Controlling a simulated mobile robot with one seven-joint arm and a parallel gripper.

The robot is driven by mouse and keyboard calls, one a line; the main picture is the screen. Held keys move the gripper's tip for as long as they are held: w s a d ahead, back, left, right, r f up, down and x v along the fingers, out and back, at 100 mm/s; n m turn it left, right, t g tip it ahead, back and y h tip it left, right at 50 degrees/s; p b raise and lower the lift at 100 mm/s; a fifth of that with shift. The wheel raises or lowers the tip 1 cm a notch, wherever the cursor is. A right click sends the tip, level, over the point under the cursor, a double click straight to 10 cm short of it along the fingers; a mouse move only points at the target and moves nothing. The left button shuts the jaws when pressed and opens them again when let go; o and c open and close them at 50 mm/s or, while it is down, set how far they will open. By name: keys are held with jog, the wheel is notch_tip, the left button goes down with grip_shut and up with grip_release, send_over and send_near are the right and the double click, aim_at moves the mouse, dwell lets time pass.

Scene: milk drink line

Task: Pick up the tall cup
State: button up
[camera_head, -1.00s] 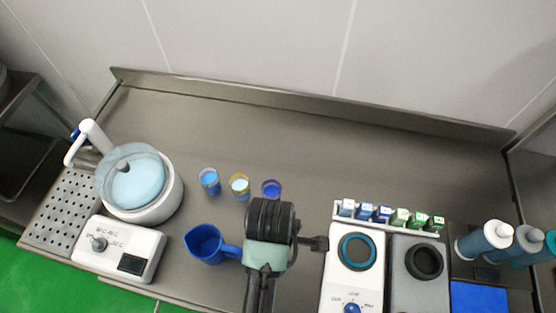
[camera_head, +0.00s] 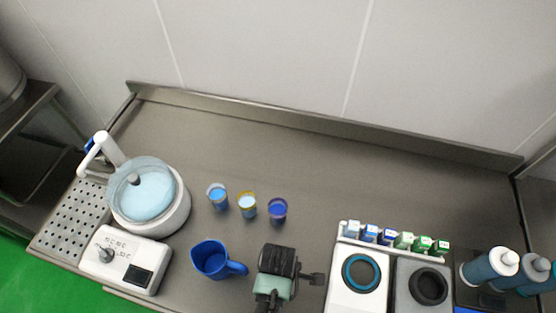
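Three small cups stand in a row at the middle of the steel counter: a light blue one (camera_head: 217,199), one with a yellow rim (camera_head: 248,208) and a dark blue one (camera_head: 277,212). A larger blue cup with a handle (camera_head: 212,262), like a jug, stands nearer the front edge, its handle pointing right. I cannot tell from their heights which is the tall cup. My gripper (camera_head: 278,272) is at the bottom middle, right of the jug and in front of the dark blue cup, apart from both. Its fingers are hidden, so its opening does not show.
On the left are a round pot with a light blue lid (camera_head: 147,197), a white control box (camera_head: 124,262) and a perforated tray (camera_head: 70,222). On the right are a rack of small cartons (camera_head: 343,232), a white appliance (camera_head: 357,298), a grey one and bottles (camera_head: 490,266). The counter's back is clear.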

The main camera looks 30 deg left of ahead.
jog(key=c, duration=1.3)
jog(key=shift+r, duration=0.2)
